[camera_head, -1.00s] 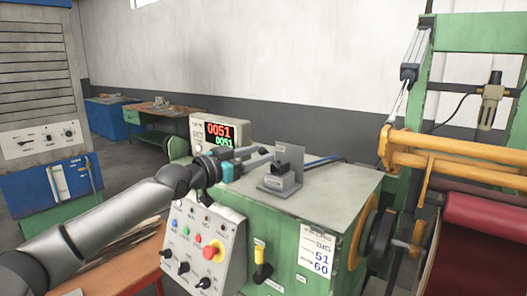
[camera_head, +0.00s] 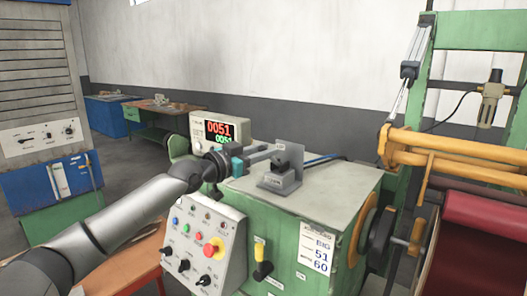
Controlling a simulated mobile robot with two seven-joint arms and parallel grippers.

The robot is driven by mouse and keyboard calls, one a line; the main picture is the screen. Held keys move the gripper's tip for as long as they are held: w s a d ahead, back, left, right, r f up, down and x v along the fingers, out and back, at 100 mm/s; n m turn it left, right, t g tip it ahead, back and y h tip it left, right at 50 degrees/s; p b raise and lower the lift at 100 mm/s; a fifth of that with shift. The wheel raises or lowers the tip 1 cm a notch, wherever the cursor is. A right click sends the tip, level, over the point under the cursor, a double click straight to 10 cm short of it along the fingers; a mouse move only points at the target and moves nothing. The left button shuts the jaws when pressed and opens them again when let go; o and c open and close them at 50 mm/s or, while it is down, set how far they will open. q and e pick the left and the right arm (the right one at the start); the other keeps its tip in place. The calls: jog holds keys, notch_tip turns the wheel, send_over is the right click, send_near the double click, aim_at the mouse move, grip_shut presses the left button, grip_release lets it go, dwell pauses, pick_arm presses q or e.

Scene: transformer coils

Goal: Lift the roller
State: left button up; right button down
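My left gripper (camera_head: 270,152) reaches in from the left over the top of the green machine. Its fingers point at the small grey switch box (camera_head: 281,182) with a black lever (camera_head: 290,157), and their tips are close beside the lever. Whether they touch it is unclear, and the gap between the fingers is too small to judge. A red roller (camera_head: 486,220) lies at the right edge, partly cut off. Yellow roller bars (camera_head: 455,147) are above it. My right gripper is not in view.
The green machine (camera_head: 345,184) has a front panel (camera_head: 203,245) with buttons, knobs and a red emergency stop. A display (camera_head: 217,130) showing red digits stands behind my gripper. A green frame post (camera_head: 407,100) rises at the right. The grey top around the switch box is mostly clear.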

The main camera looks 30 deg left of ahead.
pick_arm(q)
grip_shut()
dwell(1.0)
